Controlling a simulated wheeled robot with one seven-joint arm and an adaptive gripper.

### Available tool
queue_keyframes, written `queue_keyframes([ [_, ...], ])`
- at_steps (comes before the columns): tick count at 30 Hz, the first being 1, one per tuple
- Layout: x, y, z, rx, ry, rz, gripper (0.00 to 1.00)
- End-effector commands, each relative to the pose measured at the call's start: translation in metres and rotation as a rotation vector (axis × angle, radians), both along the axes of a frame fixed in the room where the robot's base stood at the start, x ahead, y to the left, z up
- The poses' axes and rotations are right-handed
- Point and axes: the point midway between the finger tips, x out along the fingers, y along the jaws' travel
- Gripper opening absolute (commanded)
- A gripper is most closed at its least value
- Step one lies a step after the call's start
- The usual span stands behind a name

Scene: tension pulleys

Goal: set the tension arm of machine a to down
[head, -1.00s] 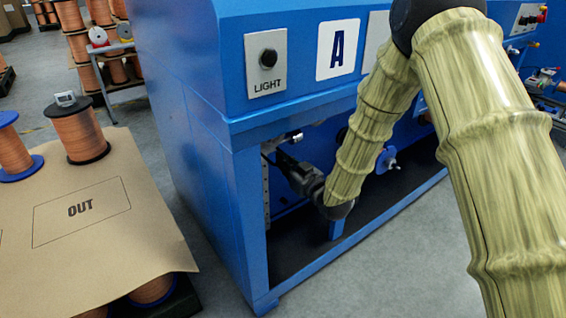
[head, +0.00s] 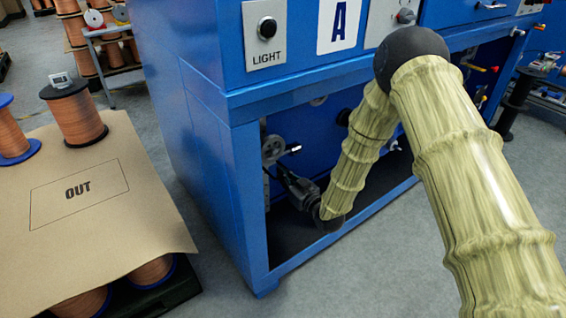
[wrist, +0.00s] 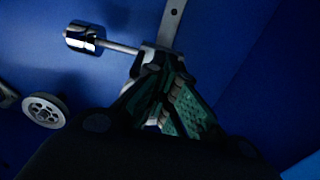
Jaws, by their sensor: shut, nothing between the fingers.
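Machine A, the blue cabinet (head: 190,140) with the "A" plate (head: 338,25), has an open lower bay. Inside it, near the left post, is a grey wheel (head: 273,149) with a bright metal cylinder (head: 293,149) beside it. In the wrist view a metal cylinder (wrist: 84,38) sits on the end of a thin rod (wrist: 120,47) that runs to a bracket on a grey strip (wrist: 171,20); this looks like the tension arm. My gripper (head: 281,172) reaches into the bay just below the wheel. Its green-padded fingers (wrist: 164,72) are shut and empty, close to the bracket. Contact cannot be told.
A pulley wheel (wrist: 44,110) is at the left of the wrist view. The bay's blue front post (head: 252,205) and lower rail (head: 340,235) frame my arm. A table marked "OUT" (head: 110,225) with copper spools (head: 75,115) stands left. Grey floor is clear in front.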

Motion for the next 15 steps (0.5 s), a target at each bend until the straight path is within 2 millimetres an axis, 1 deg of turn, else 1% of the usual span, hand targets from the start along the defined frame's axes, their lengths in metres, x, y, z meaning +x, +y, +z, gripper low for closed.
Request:
queue_keyframes([
  [1, 0.001, 0.0, -0.013, 0.001, -0.002, 0.0, 0.0],
  [3, 0.0, 0.0, -0.027, 0.001, -0.002, 0.0, 0.0],
  [6, 0.001, 0.0, -0.042, 0.002, -0.004, 0.0, 0.0],
  [10, 0.001, 0.001, -0.056, 0.002, -0.004, 0.001, 0.0],
  [15, 0.001, 0.001, -0.064, 0.001, -0.005, 0.001, 0.0],
])
